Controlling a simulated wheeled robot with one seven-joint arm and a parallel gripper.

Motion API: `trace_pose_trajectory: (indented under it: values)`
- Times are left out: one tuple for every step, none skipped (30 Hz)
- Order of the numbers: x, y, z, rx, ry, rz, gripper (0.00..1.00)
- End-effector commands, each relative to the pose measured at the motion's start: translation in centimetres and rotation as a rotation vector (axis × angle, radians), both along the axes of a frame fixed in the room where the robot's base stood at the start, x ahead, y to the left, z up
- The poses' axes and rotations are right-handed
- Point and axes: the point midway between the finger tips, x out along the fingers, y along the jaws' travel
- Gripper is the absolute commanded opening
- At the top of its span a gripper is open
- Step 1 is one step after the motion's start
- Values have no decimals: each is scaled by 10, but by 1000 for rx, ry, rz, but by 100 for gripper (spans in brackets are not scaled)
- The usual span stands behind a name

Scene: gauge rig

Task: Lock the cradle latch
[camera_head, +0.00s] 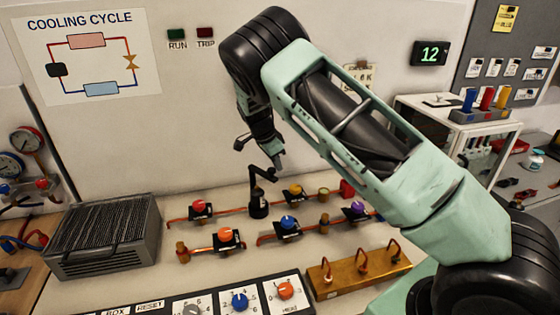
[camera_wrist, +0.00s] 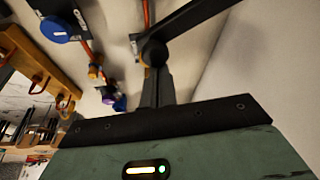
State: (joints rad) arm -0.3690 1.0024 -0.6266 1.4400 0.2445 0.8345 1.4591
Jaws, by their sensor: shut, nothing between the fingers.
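My gripper (camera_head: 279,164) is shut and empty, pointing down over the middle of the bench. Its dark fingers (camera_wrist: 157,85) also show in the wrist view. A black post (camera_head: 258,205) with a bent black arm on top stands on the bench just below the fingertips. In the wrist view a dark bar with a round joint (camera_wrist: 155,52) lies at the fingertips; I cannot tell whether they touch. No part is labelled as the cradle latch, so I cannot tell which one it is or whether it is locked.
Copper pipes with coloured valve knobs (camera_head: 226,235) surround the post. A brass block with copper loops (camera_head: 360,274) is at front right. A grey finned box (camera_head: 103,236) stands at left. A dial panel (camera_head: 240,300) runs along the front. The wall is close behind.

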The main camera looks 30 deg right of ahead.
Motion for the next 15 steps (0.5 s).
trace_pose_trajectory:
  values:
    - [-2,5,-1,-1,1,-40,0]
    - [-3,8,-1,-1,2,-68,0]
    - [-4,12,-1,-1,0,-106,0]
    - [-5,14,-1,-1,0,-134,0]
    - [-5,17,0,-1,-1,-161,0]
    - [-7,20,0,-1,0,-197,0]
    - [-7,23,-1,0,0,-223,0]
    - [-8,26,-1,0,1,-248,0]
    - [-8,29,-1,0,0,-281,0]
    - [-9,31,-1,-1,0,-306,0]
    - [-9,33,-1,-1,-1,-329,0]
    - [-10,36,-1,-1,1,-358,0]
    - [-9,38,-1,0,0,-379,0]
    - [-9,40,0,0,-1,-400,0]
    - [-10,43,0,1,-1,-425,0]
